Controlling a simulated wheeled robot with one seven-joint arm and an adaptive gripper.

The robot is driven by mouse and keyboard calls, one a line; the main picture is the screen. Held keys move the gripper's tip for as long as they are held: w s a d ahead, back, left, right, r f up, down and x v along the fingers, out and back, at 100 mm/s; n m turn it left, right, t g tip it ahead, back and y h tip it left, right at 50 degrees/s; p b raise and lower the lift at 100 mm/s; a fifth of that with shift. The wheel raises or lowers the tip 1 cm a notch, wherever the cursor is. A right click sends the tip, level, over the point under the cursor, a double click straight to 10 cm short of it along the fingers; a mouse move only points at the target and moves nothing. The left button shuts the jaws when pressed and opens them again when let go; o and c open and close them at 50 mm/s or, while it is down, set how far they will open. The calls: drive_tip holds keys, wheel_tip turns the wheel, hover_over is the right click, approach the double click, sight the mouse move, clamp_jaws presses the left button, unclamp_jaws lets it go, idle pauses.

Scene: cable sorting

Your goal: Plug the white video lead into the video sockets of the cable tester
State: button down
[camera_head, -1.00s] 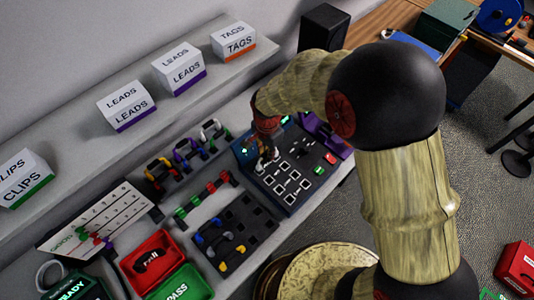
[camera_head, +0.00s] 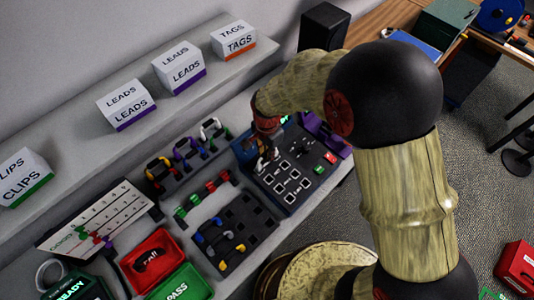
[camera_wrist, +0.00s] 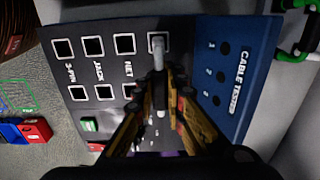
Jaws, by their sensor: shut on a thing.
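My gripper (camera_wrist: 166,98) is shut on the white video lead (camera_wrist: 159,62), seen between its fingers in the wrist view. The lead's far end lies over the end socket of the upper row on the cable tester (camera_wrist: 184,70), beside the NET column. I cannot tell whether that plug is seated. The near end and the lower socket of that column are hidden by the fingers. In the head view my gripper (camera_head: 267,148) is low over the back left of the tester (camera_head: 284,203), with white plug ends showing below it.
A rack of coloured leads (camera_head: 178,172) stands left of the tester. A black tray (camera_head: 258,228) with several leads lies in front. A red bin (camera_head: 172,243) and a green bin (camera_head: 183,290) are at the front left. The tester's other visible sockets are empty.

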drive_tip(key=c, duration=1.8)
unclamp_jaws()
drive_tip(key=shift+o, duration=0.3)
drive_tip(key=o, duration=0.5)
drive_tip(key=shift+r, duration=0.1)
drive_tip(key=shift+r+p, duration=2.7)
drive_tip(key=shift+r, duration=1.2)
